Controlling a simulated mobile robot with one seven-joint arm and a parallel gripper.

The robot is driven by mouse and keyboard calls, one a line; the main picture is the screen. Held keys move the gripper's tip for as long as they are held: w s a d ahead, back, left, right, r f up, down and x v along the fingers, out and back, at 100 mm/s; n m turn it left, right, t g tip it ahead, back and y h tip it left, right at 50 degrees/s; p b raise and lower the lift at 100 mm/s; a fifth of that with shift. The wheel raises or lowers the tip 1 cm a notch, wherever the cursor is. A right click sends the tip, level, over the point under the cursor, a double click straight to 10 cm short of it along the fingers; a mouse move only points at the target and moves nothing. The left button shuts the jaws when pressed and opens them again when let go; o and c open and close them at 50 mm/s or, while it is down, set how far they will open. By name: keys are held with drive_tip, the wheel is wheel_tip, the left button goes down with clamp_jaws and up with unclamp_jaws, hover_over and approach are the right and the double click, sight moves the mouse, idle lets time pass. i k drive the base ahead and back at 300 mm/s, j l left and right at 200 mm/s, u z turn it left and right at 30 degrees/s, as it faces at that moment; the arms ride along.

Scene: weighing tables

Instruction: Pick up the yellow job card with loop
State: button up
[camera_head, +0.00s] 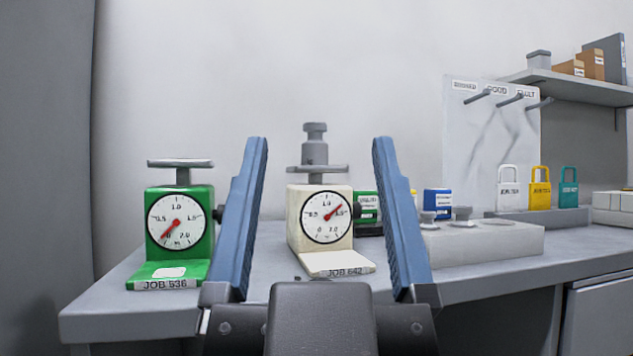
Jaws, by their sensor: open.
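The yellow job card (540,194) with a loop on top stands upright in a grey rack (572,218) at the right of the table. It is between a white looped card (509,194) and a teal looped card (568,193). My gripper (320,142) is open and empty in the foreground. Its two blue fingers point up and away, framing the cream scale behind. It is well to the left of the yellow card and nearer to me. The lower edge of the card sits in the rack, out of sight.
A green scale (180,229) and a cream scale (319,224) bearing a grey weight (315,150) stand on the grey table (470,275). A block with weights (485,245) is before the rack. A pegged board (490,140) and a shelf (570,84) are behind.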

sight(539, 195)
drive_tip(key=z, duration=1.35)
